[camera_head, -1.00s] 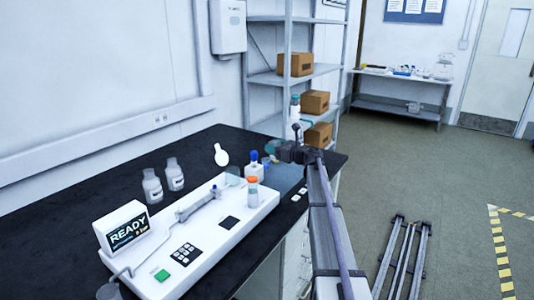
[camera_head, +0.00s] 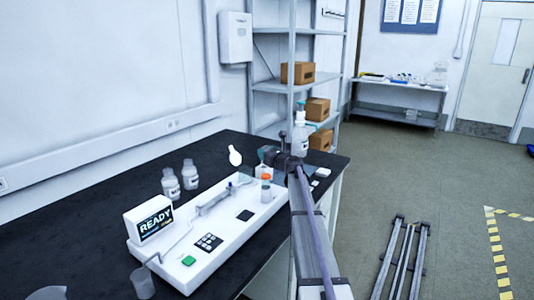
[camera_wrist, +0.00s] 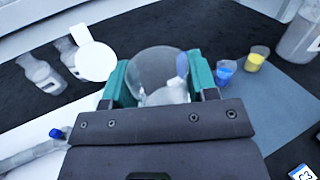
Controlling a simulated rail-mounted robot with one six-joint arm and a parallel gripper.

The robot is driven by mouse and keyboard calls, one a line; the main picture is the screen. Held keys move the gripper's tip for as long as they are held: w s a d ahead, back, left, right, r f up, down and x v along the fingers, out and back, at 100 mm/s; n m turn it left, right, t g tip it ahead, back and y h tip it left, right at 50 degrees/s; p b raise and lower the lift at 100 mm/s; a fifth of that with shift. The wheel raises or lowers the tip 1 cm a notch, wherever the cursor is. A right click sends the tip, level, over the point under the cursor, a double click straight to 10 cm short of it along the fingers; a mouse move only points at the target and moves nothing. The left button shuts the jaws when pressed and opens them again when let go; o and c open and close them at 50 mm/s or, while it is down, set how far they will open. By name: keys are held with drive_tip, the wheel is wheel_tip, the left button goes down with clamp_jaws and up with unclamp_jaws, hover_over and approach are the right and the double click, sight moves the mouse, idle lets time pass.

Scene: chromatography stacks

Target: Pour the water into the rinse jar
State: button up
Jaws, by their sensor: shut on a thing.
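My gripper (camera_head: 272,157) is over the far end of the black bench, beyond the white instrument. In the wrist view its teal-padded fingers (camera_wrist: 160,85) are shut on a clear, round glass vessel (camera_wrist: 158,68). Whether water is in the vessel is not clear. A clear jar (camera_head: 143,283) stands at the instrument's near end, below its thin bent tube. Another clear vessel (camera_head: 48,293) is cut off at the lower left edge. No label shows which of these is the rinse jar. Both are well to the left of my gripper.
The white instrument (camera_head: 240,222) reads READY; an orange-capped vial (camera_head: 266,190) stands at its far end. Two white bottles (camera_head: 170,184) and a white round paddle (camera_head: 235,156) are behind it. A blue vial (camera_wrist: 226,71) and yellow vial (camera_wrist: 257,58) stand right of the fingers.

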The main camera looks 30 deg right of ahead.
drive_tip(key=shift+w+a+r+n+g+p, duration=0.2)
drive_tip(key=shift+a+r+n+g+p, duration=0.15)
drive_tip(key=shift+a+n+p, duration=0.4)
drive_tip(key=a+n, duration=0.1)
drive_tip(key=a+n+g+h+p, duration=0.1)
drive_tip(key=n, duration=0.1)
drive_tip(key=shift+w+a+f, duration=0.1)
drive_tip(key=shift+w+a, duration=0.15)
drive_tip(key=shift+w, duration=0.15)
drive_tip(key=shift+p, duration=0.3)
drive_tip(key=shift+a+n+g, duration=0.1)
drive_tip(key=shift+n+g, duration=0.15)
drive_tip(key=shift+n, duration=0.1)
drive_tip(key=shift+n+h+p, duration=0.3)
drive_tip(key=shift+n+p, duration=0.15)
drive_tip(key=shift+n, duration=0.05)
